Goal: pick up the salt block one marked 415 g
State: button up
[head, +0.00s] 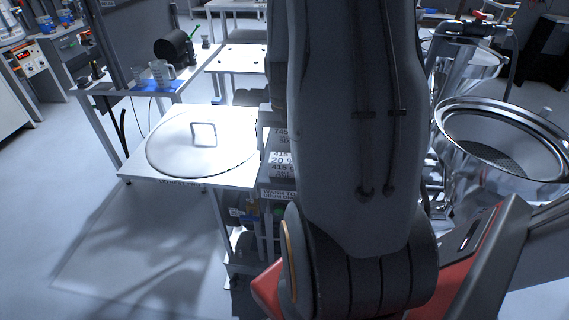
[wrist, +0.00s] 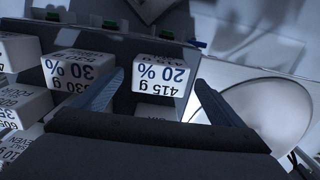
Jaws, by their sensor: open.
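In the head view the 415 g block (head: 282,170) shows partly at the edge of my arm, which hides the gripper.
A white block marked 530 g and 30 % (wrist: 75,70) stands to the left in the wrist view, close to the left finger. More blocks (wrist: 22,105) lie further left. A round lid with a handle (head: 200,142) lies on the white table (head: 245,180). A steel hopper (head: 500,140) stands at right.

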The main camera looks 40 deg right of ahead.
jog(key=shift+f, duration=1.3)
jog(key=c, duration=1.5)
jog(key=shift+o, duration=0.2)
jog(key=shift+r, duration=0.1)
